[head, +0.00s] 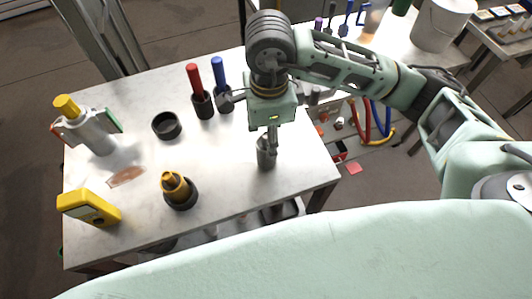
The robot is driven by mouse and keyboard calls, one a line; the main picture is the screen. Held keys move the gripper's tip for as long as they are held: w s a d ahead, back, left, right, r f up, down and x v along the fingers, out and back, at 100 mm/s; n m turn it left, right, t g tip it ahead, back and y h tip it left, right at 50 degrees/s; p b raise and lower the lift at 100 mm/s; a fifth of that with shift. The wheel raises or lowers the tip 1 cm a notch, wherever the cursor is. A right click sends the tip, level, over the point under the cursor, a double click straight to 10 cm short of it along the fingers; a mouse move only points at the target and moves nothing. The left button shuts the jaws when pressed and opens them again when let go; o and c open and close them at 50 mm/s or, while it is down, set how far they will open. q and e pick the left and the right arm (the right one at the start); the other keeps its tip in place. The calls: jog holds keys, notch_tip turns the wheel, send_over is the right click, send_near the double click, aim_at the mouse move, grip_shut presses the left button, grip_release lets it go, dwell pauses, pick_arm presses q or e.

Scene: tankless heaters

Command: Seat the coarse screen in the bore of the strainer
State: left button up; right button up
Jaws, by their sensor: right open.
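My right gripper (271,138) points down over the right part of the workbench (225,187), its fingers at the top of a small grey cylinder (266,157). The cylinder stands upright; it may be the coarse screen, but its surface is too small to tell. The fingers are open and partly hide its top; I cannot tell if they touch it. A brass-yellow fitting (174,184) sits in a dark round base left of the cylinder, near the front edge; it may be the strainer, but its bore is not clear. My left gripper is not in view.
A dark round cup (166,125), a red-handled tool (194,78) and a blue-handled tool (218,72) in dark holders stand behind. At left are a silver body with a yellow cap (67,106) and a yellow meter (88,207). The bench middle is clear.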

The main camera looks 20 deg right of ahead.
jog(key=shift+s+f, duration=0.1)
jog(key=shift+f, duration=0.3)
jog(key=f+p, duration=0.1)
jog(key=f, duration=0.3)
jog(key=f+p, duration=0.1)
jog(key=f, duration=0.1)
jog(key=shift+s+a+p, duration=0.25)
jog(key=shift+a+p, duration=0.05)
jog(key=shift+f, duration=0.35)
jog(key=shift+c, duration=0.4)
jog(key=c, duration=1.2)
jog(key=shift+w+r, duration=0.1)
jog(key=shift+r, duration=0.05)
